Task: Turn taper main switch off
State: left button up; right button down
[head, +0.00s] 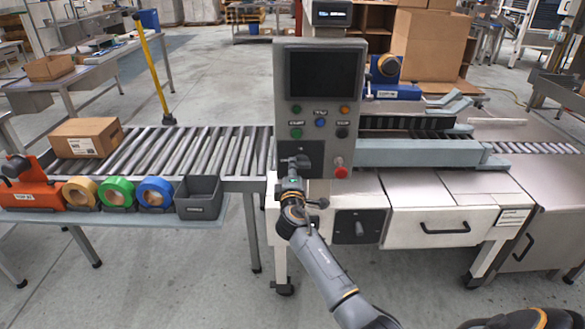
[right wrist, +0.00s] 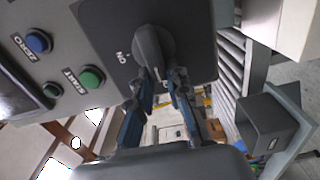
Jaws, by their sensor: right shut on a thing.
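A dark rotary switch knob (right wrist: 152,48) sits on a black plate (right wrist: 105,22) on the grey control panel (head: 283,105). An "ON" label shows beside the knob in the right wrist view. My right gripper (head: 293,166) is at this plate, low on the panel. In the right wrist view the fingers (right wrist: 160,85) are shut on the knob, one on each side. The gripper partly hides the switch in the head view. Another black switch plate with a knob (head: 360,228) is on the lower front of the machine. My left gripper is not in view.
A red button (head: 341,172) stands just right of the gripper, with a green button (head: 297,133) and others above. A roller conveyor (head: 190,153) runs left, carrying a carton (head: 87,137). Tape rolls and a grey bin (head: 200,198) sit on the shelf in front.

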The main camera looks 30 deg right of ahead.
dwell(0.5)
jog(key=c, duration=1.3)
grip_release()
jog(key=v, duration=1.2)
